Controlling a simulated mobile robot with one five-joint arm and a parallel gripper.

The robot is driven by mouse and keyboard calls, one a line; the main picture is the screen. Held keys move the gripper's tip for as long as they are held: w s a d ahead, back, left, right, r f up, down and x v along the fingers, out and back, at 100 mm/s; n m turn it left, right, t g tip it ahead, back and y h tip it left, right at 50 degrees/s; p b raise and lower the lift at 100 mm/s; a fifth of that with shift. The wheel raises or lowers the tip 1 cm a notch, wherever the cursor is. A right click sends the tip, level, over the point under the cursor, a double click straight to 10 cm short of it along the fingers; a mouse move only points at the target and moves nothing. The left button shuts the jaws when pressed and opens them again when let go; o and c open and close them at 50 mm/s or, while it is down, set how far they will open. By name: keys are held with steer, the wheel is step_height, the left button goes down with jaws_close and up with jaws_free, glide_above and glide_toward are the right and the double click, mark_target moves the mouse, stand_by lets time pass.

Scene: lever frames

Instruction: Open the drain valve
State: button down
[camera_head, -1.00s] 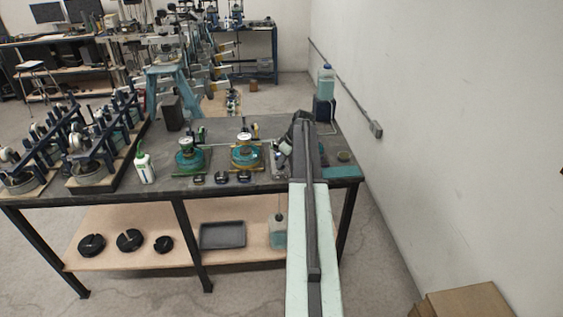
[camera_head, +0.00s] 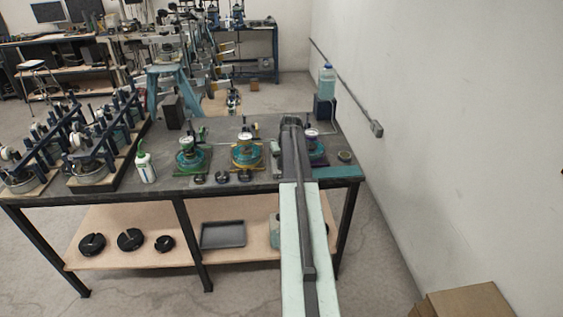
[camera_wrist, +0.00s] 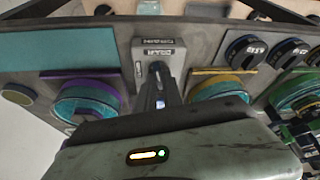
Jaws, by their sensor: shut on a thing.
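The drain valve shows in the wrist view as a grey block (camera_wrist: 153,47) with small labels, too small to read surely. A dark lever (camera_wrist: 157,72) stands out from it, with my gripper (camera_wrist: 160,92) shut on it. The gripper body fills the lower part of that view and hides most of the grip. In the head view the block's edge (camera_head: 275,147) shows just left of my arm, near the right end of the workbench; the arm hides the rest and the gripper's tips.
Yellow-ringed (camera_head: 247,153) and green-ringed (camera_head: 191,157) round cells stand to the left on the dark bench top (camera_head: 222,133). A purple-ringed cell (camera_head: 316,148) stands close right of my arm. A bottle (camera_head: 327,80) on a dark block stands behind, near the wall.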

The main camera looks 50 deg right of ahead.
steer(key=shift+w, duration=0.1)
stand_by(0.3)
steer(key=c, duration=1.5)
jaws_free()
steer(key=shift+r, duration=0.1)
steer(key=p+v, duration=0.7)
steer(key=shift+s+a+r, duration=0.1)
steer(key=shift+s+r, duration=0.1)
steer(key=shift+r, duration=0.05)
